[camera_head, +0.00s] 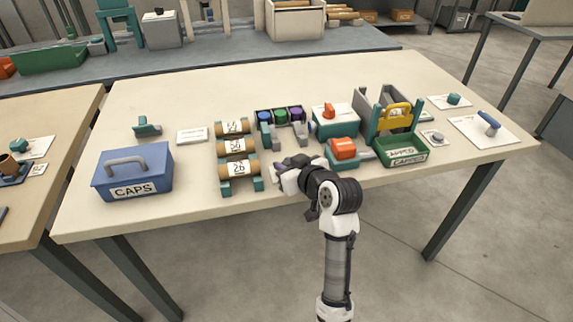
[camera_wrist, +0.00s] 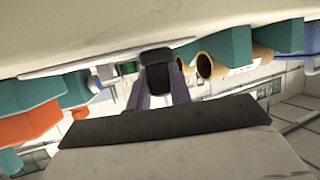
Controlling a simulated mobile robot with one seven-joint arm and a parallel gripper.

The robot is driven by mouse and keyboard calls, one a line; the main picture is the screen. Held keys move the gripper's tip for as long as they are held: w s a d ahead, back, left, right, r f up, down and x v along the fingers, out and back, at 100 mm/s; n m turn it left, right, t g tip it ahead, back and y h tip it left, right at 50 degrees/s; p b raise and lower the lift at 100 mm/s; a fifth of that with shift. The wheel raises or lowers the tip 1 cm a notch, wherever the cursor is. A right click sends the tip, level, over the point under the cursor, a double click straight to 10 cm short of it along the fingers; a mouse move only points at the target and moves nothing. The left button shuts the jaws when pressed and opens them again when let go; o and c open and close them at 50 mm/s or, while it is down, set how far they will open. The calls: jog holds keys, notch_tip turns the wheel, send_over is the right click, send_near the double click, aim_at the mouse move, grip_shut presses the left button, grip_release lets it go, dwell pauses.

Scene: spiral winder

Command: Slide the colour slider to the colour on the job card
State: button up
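A unit with blue, green and purple round pieces (camera_head: 281,116) stands at the middle of the table. I cannot make out which part of it is the colour slider. A small white card (camera_head: 192,135) lies to its left; its print is too small to read, and I cannot tell if it is the job card. My gripper (camera_head: 276,173) is in front of the unit, just right of the rack of rolls. In the wrist view my gripper (camera_wrist: 158,85) has a dark block (camera_wrist: 156,58) at its fingers. I cannot tell whether this is held or part of the fingers.
The rack with several numbered brown rolls (camera_head: 238,146) stands close left of my gripper. A blue CAPS box (camera_head: 133,172) is at the left. An orange-topped teal device (camera_head: 342,149) and a green bin (camera_head: 404,151) stand to the right. The table's front edge is near my arm.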

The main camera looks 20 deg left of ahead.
grip_shut()
jog(key=shift+w+d+b, duration=0.15)
jog(key=shift+w+d, duration=0.55)
jog(key=shift+d, duration=0.35)
jog(key=shift+w+d+b, duration=0.15)
jog(key=shift+w+d, duration=0.6)
jog(key=shift+d, duration=0.35)
jog(key=shift+w+d+b, duration=0.15)
jog(key=shift+w+d, duration=0.55)
jog(key=shift+d, duration=0.35)
jog(key=o, duration=0.7)
grip_release()
jog(key=shift+d, duration=0.1)
jog(key=b+v, duration=0.1)
jog(key=v, duration=1.2)
jog(key=shift+s+d+r+b, duration=0.2)
jog(key=shift+s+r+b, duration=0.1)
jog(key=shift+b, duration=0.1)
jog(key=shift+w, duration=0.1)
